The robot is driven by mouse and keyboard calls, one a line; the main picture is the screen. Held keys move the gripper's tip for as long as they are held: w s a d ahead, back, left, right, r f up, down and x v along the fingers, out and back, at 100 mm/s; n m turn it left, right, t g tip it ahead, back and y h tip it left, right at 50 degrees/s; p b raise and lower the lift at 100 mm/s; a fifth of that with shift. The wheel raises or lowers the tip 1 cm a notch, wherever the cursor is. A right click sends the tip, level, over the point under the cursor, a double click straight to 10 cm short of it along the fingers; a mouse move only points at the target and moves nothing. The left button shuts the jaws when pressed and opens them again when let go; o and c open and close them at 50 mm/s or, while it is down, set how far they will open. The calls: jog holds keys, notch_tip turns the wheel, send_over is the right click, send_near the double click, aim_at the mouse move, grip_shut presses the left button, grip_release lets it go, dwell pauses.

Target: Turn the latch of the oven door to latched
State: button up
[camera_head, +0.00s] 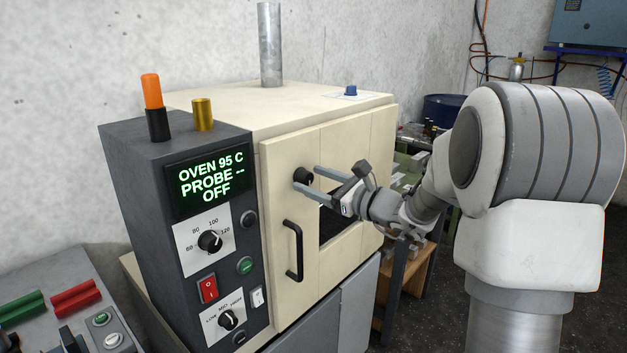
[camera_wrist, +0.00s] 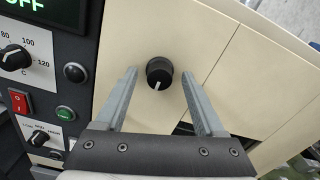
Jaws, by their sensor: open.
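The oven (camera_head: 290,110) is a cream box with a dark grey control panel on its left. Its cream door (camera_head: 282,180) looks closed against the body. The latch (camera_head: 303,176) is a round black knob high on the left part of the door. In the wrist view the latch (camera_wrist: 159,74) shows a white pointer mark toward the bottom of the picture. My gripper (camera_head: 306,182) is at the latch, its two grey fingers open. In the wrist view my gripper (camera_wrist: 160,78) has one finger on each side of the knob, with gaps on both sides.
A black bar handle (camera_head: 293,250) stands out from the door below the latch. The panel display (camera_head: 208,181) reads OVEN 95 C, PROBE --, OFF. A red switch (camera_head: 207,289) and dials are on the panel. A cluttered bench (camera_head: 408,165) is behind my arm.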

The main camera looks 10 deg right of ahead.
jog(key=shift+w+a, duration=0.1)
jog(key=shift+w, duration=0.05)
jog(key=shift+c, duration=0.3)
grip_shut()
